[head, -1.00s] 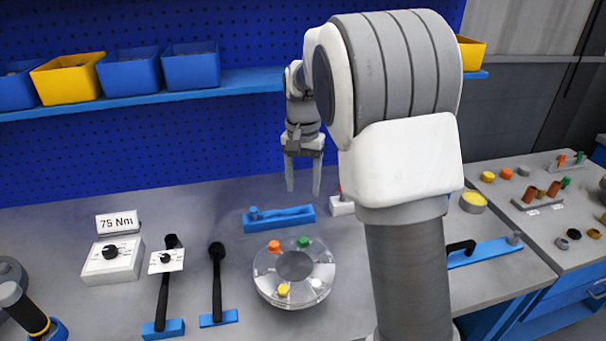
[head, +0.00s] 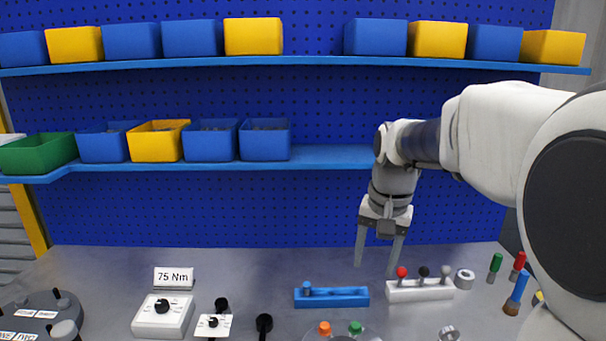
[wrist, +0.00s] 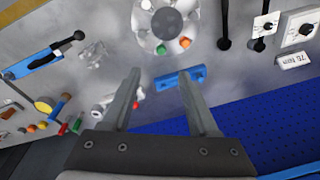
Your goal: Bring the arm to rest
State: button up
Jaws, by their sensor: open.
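My gripper (head: 376,262) hangs pointing down above the back of the workbench, its two fingers apart and nothing between them. My arm reaches in from the right side of the head view. In the wrist view my gripper (wrist: 158,88) is also open and empty. The flanged shell (wrist: 165,22), a clear round body with orange and green plugs, lies on the bench in that view; only its top edge (head: 345,338) shows at the bottom of the head view.
A blue holder (head: 332,298) and a white block (head: 420,291) with coloured knobs stand near below my gripper. A 75 Nm sign (head: 174,278) and a white dial box (head: 162,316) are at left. Shelves (head: 330,157) with bins run along the pegboard behind.

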jog(key=s+n+t, duration=0.4)
jog(key=s, duration=1.6)
jog(key=shift+s+a+r+n, duration=0.15)
jog(key=shift+r+n, duration=0.1)
jog(key=shift+n, duration=0.05)
dwell(0.6)
